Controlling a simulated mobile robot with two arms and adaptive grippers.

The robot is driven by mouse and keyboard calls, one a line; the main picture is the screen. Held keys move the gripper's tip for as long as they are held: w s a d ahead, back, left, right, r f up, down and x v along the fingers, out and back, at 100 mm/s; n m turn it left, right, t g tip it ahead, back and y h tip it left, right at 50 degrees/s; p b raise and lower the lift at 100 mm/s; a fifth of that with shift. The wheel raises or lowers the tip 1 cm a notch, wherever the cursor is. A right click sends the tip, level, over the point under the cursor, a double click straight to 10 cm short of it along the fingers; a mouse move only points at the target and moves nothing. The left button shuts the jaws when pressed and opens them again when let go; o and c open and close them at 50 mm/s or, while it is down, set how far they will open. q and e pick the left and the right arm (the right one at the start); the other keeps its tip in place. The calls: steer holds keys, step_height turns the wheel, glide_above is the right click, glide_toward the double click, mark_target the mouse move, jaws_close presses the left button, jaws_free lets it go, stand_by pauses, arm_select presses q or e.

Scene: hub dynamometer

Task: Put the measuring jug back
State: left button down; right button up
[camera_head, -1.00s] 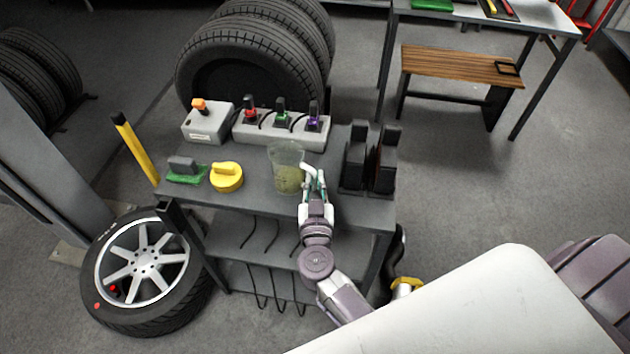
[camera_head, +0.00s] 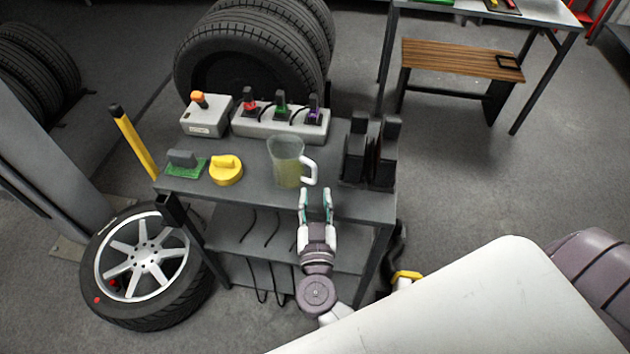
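The measuring jug (camera_head: 286,162) is clear, with a white handle on its right side and a yellowish tint in its lower part. It stands upright on the grey cart top (camera_head: 240,190), right of the yellow round object. My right gripper (camera_head: 316,192) is just in front of the jug, near the cart's front edge. Its two fingers are apart with nothing between them, and it does not touch the handle. My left gripper is not in the view.
A yellow round object (camera_head: 226,171) and a green-based grey block (camera_head: 185,164) stand left of the jug. Behind are a grey box with an orange knob (camera_head: 206,115) and a strip with coloured plugs (camera_head: 280,123). Dark upright holders (camera_head: 370,155) stand close on the right.

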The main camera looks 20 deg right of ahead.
steer(key=v, duration=0.5)
steer(key=s+a+f+n+g+y, duration=0.2)
steer(key=s+f+n+y, duration=0.1)
steer(key=f, duration=0.7)
steer(key=s+a+f+n+g+y, duration=0.2)
steer(key=f+y, duration=0.1)
steer(key=f, duration=0.8)
steer(key=s+a+f+n+g+y, duration=0.1)
steer(key=s+f+n+g+y, duration=0.15)
steer(key=f, duration=0.75)
steer(key=s+d+f+g, duration=0.3)
steer(key=s+d+f, duration=0.1)
steer(key=s, duration=0.4)
steer(key=s+d+f+g+h, duration=0.1)
steer(key=s+d+f+g, duration=0.2)
steer(key=s+f, duration=0.4)
steer(key=s+d+f+g, duration=0.3)
steer(key=s+d+f, duration=0.2)
steer(key=s, duration=0.4)
steer(key=shift+s+d+f, duration=0.25)
steer(key=shift+f, duration=0.4)
